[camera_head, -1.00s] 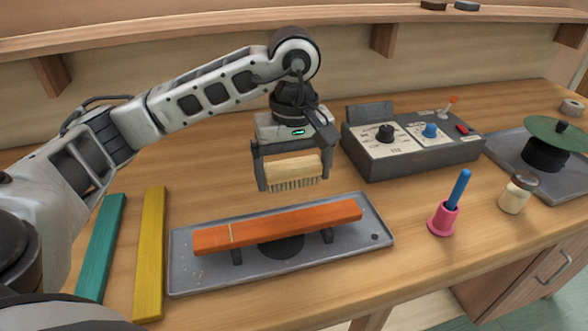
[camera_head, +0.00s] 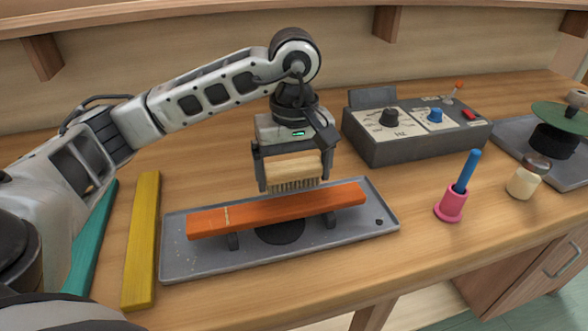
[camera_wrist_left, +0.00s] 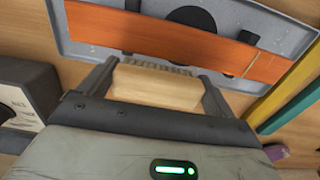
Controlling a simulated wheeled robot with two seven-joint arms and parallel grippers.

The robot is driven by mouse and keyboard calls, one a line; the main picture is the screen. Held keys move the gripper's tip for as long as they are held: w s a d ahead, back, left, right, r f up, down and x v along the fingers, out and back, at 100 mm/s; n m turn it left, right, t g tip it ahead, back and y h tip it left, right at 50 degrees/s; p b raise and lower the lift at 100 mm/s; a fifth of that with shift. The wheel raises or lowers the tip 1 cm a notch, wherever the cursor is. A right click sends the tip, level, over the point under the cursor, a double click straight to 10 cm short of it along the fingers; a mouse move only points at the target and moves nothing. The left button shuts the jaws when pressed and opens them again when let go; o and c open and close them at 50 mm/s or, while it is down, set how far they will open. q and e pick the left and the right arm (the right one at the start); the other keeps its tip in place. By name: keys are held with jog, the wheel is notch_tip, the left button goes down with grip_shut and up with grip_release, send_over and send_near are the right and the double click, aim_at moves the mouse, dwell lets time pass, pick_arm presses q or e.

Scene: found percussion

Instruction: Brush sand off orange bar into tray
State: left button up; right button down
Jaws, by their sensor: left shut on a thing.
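The orange bar (camera_head: 290,206) rests on dark supports in a grey tray (camera_head: 350,243), with a dark round disc (camera_head: 280,231) beneath it. A pale sandy line crosses the bar near its left end, and light specks lie on the tray's left part. My left gripper (camera_head: 292,180) is shut on a wooden brush (camera_head: 292,168), bristles down, just above and behind the bar's right half. Whether the bristles touch the bar cannot be told. In the left wrist view the brush (camera_wrist_left: 155,87) sits between the fingers, beside the orange bar (camera_wrist_left: 170,42). My right gripper is not in view.
Yellow (camera_head: 142,240) and teal (camera_head: 92,240) bars lie left of the tray. A control box (camera_head: 415,135) stands behind right. A pink cup with a blue handle (camera_head: 452,205), a small jar (camera_head: 523,180) and a green disc stand (camera_head: 560,118) are at right.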

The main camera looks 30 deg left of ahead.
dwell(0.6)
pick_arm(q)
jog(key=shift+s+d+b, duration=0.15)
jog(key=shift+s+d, duration=0.95)
jog(key=shift+d, duration=0.15)
jog(key=shift+s+d+b, duration=0.15)
jog(key=shift+s+d, duration=0.9)
jog(key=shift+d, duration=0.2)
notch_tip(320, 180, up, 5)
jog(key=p, duration=0.2)
jog(key=shift+p, duration=0.4)
